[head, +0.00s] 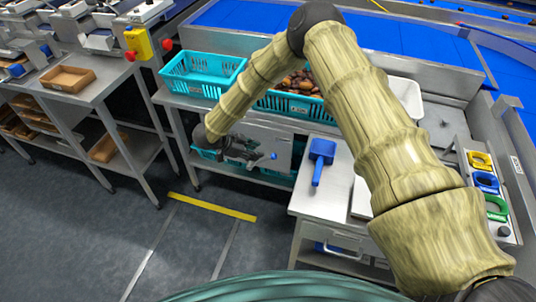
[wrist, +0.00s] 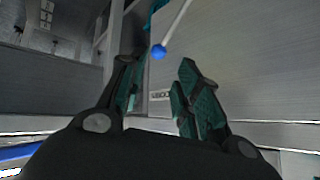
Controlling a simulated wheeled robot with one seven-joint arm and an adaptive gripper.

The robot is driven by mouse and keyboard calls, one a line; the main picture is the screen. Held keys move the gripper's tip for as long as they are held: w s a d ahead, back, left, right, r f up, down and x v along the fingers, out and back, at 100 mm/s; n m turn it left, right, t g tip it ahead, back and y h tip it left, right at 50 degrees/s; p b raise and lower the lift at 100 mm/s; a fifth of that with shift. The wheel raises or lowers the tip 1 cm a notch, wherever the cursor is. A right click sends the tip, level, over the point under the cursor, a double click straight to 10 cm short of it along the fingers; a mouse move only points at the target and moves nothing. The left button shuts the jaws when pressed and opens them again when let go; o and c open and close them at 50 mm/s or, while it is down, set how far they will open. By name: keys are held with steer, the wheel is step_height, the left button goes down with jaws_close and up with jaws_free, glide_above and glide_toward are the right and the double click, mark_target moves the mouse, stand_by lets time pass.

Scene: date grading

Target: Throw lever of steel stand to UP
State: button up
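The steel stand (head: 280,138) has a flat grey front panel, which fills the right of the wrist view (wrist: 245,70). Its lever shows in the wrist view as a thin pale rod (wrist: 177,22) ending in a blue ball knob (wrist: 159,52). The knob also shows in the head view (head: 273,156), just right of my gripper (head: 254,159). In the wrist view my gripper (wrist: 158,75) is open and empty, its two dark green-padded fingers apart. The knob appears beyond the fingertips, in line with the gap; I see no contact. The lever's pivot is out of the wrist view.
Turquoise crates (head: 203,75) stand on the steel bench behind my arm, one holding dates (head: 300,82). A blue scoop (head: 320,158) lies on a steel table (head: 338,172) to the right. A side table (head: 100,78) stands at left. The floor with a yellow strip (head: 212,207) is clear.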

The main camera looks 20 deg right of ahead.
steer(key=p+x, duration=0.1)
steer(key=x, duration=0.8)
steer(key=shift+d+f, duration=0.15)
steer(key=shift+d, duration=0.2)
jaws_close()
